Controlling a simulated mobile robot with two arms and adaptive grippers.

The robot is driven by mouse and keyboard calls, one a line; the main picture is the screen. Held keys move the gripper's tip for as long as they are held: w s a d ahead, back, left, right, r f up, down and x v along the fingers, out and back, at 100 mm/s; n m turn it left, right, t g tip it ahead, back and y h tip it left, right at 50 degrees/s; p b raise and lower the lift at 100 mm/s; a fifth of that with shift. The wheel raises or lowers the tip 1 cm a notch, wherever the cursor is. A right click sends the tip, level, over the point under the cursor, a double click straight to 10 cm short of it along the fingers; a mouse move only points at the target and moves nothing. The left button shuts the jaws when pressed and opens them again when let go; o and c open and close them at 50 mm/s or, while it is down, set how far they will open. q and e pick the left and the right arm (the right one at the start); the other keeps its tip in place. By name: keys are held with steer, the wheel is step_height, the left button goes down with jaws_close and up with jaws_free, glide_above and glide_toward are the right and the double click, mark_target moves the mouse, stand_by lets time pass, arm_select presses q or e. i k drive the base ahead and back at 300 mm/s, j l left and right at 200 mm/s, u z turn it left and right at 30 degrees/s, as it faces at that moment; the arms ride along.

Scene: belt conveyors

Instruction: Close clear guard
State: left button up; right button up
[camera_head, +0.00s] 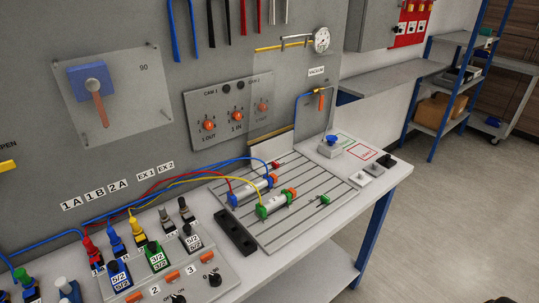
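A clear panel (290,80), which looks like the guard, stands upright against the grey back panel, behind a slotted plate (305,222) on the bench. The slotted plate is uncovered and bears two cylinders (250,190) with blue, orange and green fittings. Another clear plate (140,90) is fixed at the upper left around a blue valve with an orange handle. Neither of my grippers is in view.
Coloured hoses (190,172) arch from the valve block (165,265) to the cylinders. A black block (235,232) lies beside the slotted plate. A blue button (330,147) and small switches sit at the bench's right end. Open floor (455,220) lies to the right, before blue-framed shelves (440,105).

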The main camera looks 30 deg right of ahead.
mark_target(307, 35)
steer(key=z, duration=1.05)
